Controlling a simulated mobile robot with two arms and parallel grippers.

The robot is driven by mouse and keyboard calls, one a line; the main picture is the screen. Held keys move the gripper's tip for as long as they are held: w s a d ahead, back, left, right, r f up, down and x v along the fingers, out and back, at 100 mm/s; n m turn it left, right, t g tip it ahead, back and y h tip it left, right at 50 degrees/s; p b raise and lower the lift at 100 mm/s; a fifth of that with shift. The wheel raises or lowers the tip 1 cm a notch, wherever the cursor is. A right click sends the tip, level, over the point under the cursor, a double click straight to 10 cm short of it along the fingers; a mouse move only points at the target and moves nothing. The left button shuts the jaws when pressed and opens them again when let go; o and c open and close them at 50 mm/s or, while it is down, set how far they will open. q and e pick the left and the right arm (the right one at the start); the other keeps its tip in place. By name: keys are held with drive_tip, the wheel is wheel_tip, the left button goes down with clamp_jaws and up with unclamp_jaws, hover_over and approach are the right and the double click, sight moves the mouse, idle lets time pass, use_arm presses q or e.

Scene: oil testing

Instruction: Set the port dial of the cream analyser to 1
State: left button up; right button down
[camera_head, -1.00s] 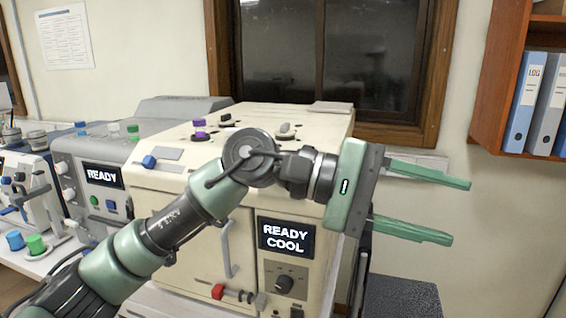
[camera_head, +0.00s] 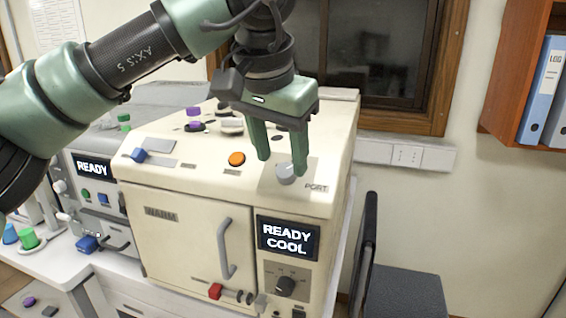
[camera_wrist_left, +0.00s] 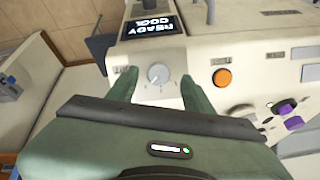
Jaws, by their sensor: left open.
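The cream analyser (camera_head: 180,235) stands on the bench, with a lit screen (camera_head: 287,238) reading READY COOL. Its port dial (camera_head: 286,173) is a light grey knob on the sloped top at the right, beside the PORT label. The dial (camera_wrist_left: 159,75) also shows in the left wrist view, with a pale scale plate around it; its setting is too small to read. My left gripper (camera_head: 281,166) is open and points down over the top, one finger on either side of the dial. I cannot tell whether the fingers touch it. My right gripper is in no view.
An orange button (camera_head: 236,159), a blue knob (camera_head: 139,155) and purple-capped parts (camera_head: 194,119) stand on the analyser's top. A black dial (camera_head: 286,285) and a door handle (camera_head: 226,250) are on its front. A dark chair (camera_head: 400,295) stands at the right.

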sight(286, 173)
use_arm(q)
drive_tip(key=shift+x, duration=1.1)
drive_tip(key=shift+w+f, duration=0.1)
drive_tip(key=shift+f, duration=0.25)
clamp_jaws()
